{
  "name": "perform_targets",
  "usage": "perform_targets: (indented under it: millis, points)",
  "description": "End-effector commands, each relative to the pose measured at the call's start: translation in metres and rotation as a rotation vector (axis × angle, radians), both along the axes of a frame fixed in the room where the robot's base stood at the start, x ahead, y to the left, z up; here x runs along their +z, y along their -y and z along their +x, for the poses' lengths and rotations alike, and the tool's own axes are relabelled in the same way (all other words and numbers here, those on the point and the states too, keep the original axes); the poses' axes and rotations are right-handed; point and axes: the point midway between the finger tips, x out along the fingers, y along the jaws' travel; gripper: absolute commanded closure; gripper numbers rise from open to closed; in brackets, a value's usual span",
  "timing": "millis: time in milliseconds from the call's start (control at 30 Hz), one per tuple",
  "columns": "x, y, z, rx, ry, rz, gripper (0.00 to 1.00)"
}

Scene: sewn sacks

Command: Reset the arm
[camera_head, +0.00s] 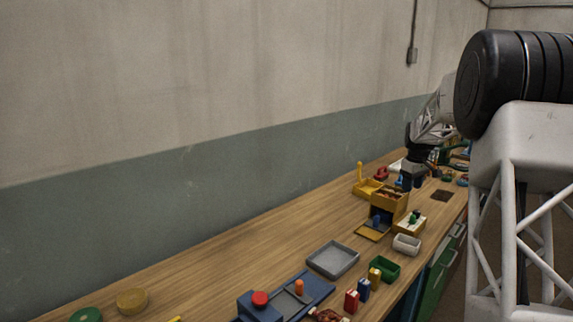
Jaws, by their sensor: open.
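My arm reaches in from the right side of the head view and bends down over the far part of the long wooden bench (225,255). My gripper (412,182) is small and dark at this distance and points down, behind the yellow box with a brown inside (388,200). Its jaws are open. Whether it touches anything beneath is too small to tell. My own dark joint and white lattice column hide the right part of the view.
Closer are a grey tray (332,259), a green bin (384,269) and a blue fixture with a red knob (262,300). The bench's left middle is clear, along the wall.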

Motion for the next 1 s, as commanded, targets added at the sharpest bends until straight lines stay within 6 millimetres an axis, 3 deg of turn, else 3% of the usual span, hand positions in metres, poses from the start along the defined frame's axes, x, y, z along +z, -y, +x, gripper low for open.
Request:
perform_targets:
  millis: [400, 1000]
  points:
    - [0.054, -0.065, -0.084, -0.078, 0.034, -0.004, 0.56]
    - [0.097, -0.143, -0.221, -0.194, 0.080, 0.002, 0.56]
